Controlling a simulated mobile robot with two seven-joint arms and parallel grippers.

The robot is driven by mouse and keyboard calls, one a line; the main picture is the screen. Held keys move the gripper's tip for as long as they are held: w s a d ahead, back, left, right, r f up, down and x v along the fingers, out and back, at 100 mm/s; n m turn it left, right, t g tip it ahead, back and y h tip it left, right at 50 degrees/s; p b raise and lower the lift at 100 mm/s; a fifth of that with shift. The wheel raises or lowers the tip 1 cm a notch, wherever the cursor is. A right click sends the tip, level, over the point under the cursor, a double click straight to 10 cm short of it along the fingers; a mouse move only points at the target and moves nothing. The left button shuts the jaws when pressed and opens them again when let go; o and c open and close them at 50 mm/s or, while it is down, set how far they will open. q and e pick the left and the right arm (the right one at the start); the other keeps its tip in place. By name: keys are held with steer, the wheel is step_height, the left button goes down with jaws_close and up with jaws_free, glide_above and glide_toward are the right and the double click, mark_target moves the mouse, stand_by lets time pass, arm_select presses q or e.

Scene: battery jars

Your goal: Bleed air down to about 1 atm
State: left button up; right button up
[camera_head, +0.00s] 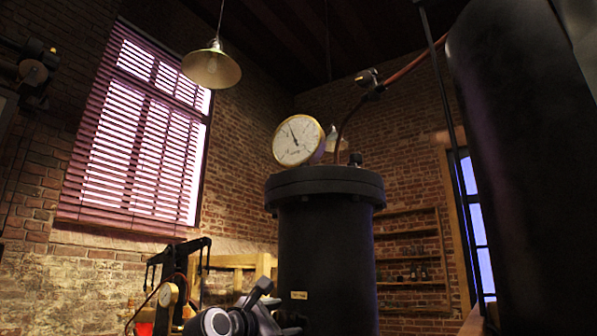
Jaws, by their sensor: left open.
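A tall black cylindrical vessel (326,255) with a wide flanged lid (325,183) stands in the middle of the view. A round gauge (298,142) with a white dial and brass rim sits above the lid. Its dark needle points up and slightly left; the scale is too small to read. A small dark knob (355,159) stands on the lid's right side. A pipe rises behind the lid to a dark valve-like fitting (368,79). My left gripper (272,302) is open at the bottom, in front of the vessel's lower left side, apparently empty. My right gripper does not show.
A large dark cylinder (525,150) fills the right side. A black stand with hanging arms (182,255) and a small brass-rimmed dial (168,295) are at lower left. A lamp (211,67) hangs above. Shelves (410,255) line the back wall.

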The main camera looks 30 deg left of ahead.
arm_select(q)
steer(key=shift+c, duration=0.3)
steer(key=c, duration=1)
steer(key=n, duration=0.3)
steer(key=shift+d, duration=0.1)
steer(key=n, duration=0.4)
